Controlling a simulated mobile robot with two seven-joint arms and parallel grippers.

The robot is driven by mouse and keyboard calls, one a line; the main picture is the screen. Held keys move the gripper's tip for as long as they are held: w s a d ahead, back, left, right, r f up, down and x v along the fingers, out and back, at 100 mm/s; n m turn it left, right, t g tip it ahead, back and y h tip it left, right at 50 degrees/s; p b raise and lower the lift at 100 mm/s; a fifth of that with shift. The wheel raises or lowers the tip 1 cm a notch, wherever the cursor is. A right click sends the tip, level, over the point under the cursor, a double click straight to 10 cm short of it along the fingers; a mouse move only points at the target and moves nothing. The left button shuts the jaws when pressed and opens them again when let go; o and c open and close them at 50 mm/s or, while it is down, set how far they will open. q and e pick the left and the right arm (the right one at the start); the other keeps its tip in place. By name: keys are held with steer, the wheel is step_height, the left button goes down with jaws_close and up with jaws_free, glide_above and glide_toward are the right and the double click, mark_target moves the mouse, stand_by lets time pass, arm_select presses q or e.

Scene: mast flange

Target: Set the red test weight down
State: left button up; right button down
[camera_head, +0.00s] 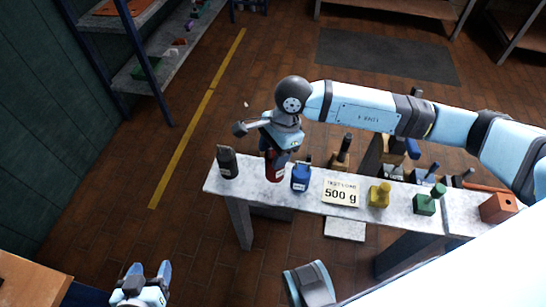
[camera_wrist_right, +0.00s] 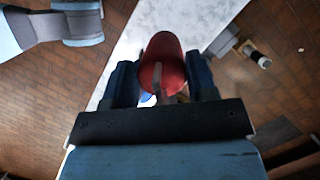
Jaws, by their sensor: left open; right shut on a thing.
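The red test weight (camera_head: 275,168) is between the fingers of my right gripper (camera_head: 282,148), over the pale bench top (camera_head: 310,203) between a black weight (camera_head: 227,162) and a blue weight (camera_head: 300,178). I cannot tell whether its base touches the bench. In the right wrist view the red weight (camera_wrist_right: 162,60) shows its rounded red body between the two dark fingers of the right gripper (camera_wrist_right: 162,82), which is shut on it. My left gripper (camera_head: 148,278) is open and empty at the lower left, away from the bench.
A sign reading 500 g (camera_head: 341,192) is right of the blue weight. A yellow weight (camera_head: 379,195), a green weight (camera_head: 429,201) and an orange-brown block (camera_head: 498,207) stand further right. Several more weights stand behind. A shelf (camera_head: 150,62) is at the far left.

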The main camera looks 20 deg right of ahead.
step_height(320, 180, down, 2)
steer(key=shift+f, duration=0.15)
arm_select(q)
steer(key=shift+w+r, duration=0.1)
steer(key=shift+r, duration=0.05)
arm_select(e)
steer(key=shift+f, duration=0.2)
steer(key=shift+c, duration=2.1)
jaws_free()
